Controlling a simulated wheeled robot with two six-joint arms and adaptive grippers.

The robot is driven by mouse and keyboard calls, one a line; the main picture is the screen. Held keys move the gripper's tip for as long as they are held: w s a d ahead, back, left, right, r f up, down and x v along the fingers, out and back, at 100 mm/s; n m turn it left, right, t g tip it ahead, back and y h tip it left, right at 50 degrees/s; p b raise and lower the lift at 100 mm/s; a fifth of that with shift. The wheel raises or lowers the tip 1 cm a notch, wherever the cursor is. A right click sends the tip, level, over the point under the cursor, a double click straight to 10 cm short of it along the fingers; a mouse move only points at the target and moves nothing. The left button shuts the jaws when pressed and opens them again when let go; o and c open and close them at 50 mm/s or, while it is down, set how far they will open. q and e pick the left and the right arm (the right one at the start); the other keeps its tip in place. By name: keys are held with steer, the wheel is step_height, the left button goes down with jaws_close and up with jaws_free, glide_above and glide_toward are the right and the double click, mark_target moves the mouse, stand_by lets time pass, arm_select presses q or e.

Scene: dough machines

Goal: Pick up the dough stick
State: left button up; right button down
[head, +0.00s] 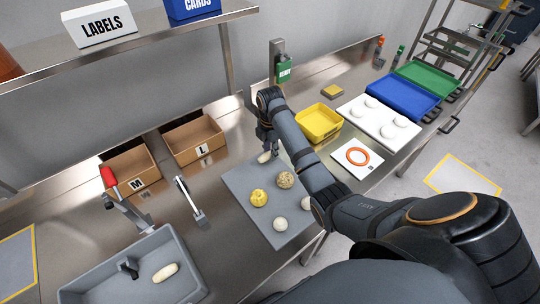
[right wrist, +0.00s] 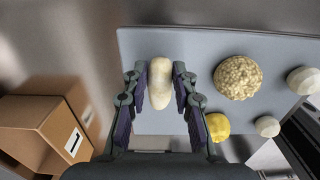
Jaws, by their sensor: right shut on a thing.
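A pale, elongated dough stick (right wrist: 160,84) stands out between the fingers of my right gripper (right wrist: 160,95) in the right wrist view. The fingers are closed on its two sides. In the head view the right gripper (head: 268,143) is over the upper left corner of the grey mat (head: 242,181), and a bit of the dough stick (head: 264,157) shows below it. Whether it still touches the mat is hard to tell. Another pale stick-shaped piece (head: 165,272) lies in the grey basin (head: 190,290) at the lower left. My left gripper is not in view.
Several round dough pieces, including a bumpy ball (head: 285,180) and a yellow one (head: 259,197), lie on the mat. A yellow bin (head: 318,122) and white tray (head: 382,132) stand right.

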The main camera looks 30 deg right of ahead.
steer(key=s+a+r+p, duration=0.8)
steer(key=s+r+p, duration=0.2)
steer(key=s+p, duration=0.1)
steer(key=shift+a+r+p, duration=0.25)
steer(key=shift+a+p, duration=0.1)
steer(key=shift+a, duration=0.05)
